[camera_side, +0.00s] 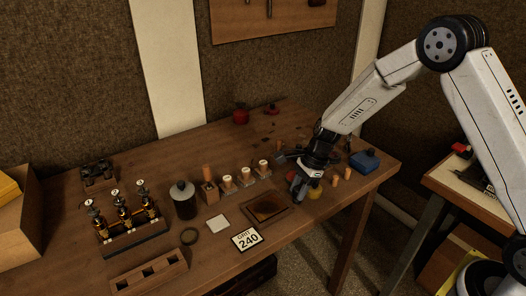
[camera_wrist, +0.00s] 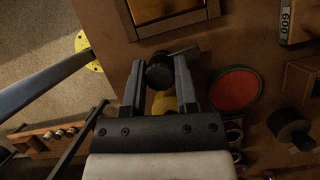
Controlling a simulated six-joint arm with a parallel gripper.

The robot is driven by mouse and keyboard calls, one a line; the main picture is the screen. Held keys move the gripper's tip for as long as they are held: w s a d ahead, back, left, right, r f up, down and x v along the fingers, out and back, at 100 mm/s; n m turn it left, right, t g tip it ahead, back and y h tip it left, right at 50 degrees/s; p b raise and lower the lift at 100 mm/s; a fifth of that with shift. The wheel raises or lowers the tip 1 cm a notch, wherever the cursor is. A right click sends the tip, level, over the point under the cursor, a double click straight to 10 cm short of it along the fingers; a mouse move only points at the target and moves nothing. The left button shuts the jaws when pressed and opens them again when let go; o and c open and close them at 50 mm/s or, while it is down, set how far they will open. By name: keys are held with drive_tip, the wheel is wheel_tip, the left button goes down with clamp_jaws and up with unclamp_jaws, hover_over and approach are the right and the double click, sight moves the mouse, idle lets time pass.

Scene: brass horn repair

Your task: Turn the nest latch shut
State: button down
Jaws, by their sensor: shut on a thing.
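My gripper (camera_side: 299,190) is low over the front right part of the bench in the side view. In the wrist view my gripper (camera_wrist: 159,75) has a dark round ribbed knob (camera_wrist: 159,73) between its fingertips, and it is shut on it. A yellow thing (camera_wrist: 164,102) shows just below the knob, between the fingers; in the side view a yellow piece (camera_side: 315,193) is beside the gripper. What the knob belongs to is hidden. I cannot pick out the nest latch for certain. A black stand with several valves (camera_side: 136,243) is far to the left.
A framed tray (camera_side: 284,212) lies close to the left of my gripper. A "240" grit card (camera_side: 246,240) is at the front edge. A blue box (camera_side: 364,160) and several wooden pegs stand to the right. In the wrist view a red disc (camera_wrist: 235,91) is close beside the right finger.

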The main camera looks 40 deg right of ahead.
drive_tip(key=n+g, duration=0.1)
drive_tip(key=n, duration=0.2)
drive_tip(key=shift+n, duration=0.4)
drive_tip(key=n+g, duration=0.1)
drive_tip(key=n, duration=0.1)
drive_tip(key=n+g, duration=0.1)
drive_tip(key=n, duration=0.1)
drive_tip(key=shift+w+n+h, duration=0.1)
drive_tip(key=shift+n+h, duration=0.2)
drive_tip(key=n+g+h, duration=0.1)
drive_tip(key=n, duration=0.3)
drive_tip(key=shift+n, duration=0.3)
drive_tip(key=shift+n+g+h, duration=0.6)
drive_tip(key=shift+n+h, duration=0.3)
drive_tip(key=shift+n, duration=1.1)
drive_tip(key=shift+a, duration=0.1)
drive_tip(key=shift+c, duration=1.9)
unclamp_jaws()
drive_tip(key=shift+r, duration=0.1)
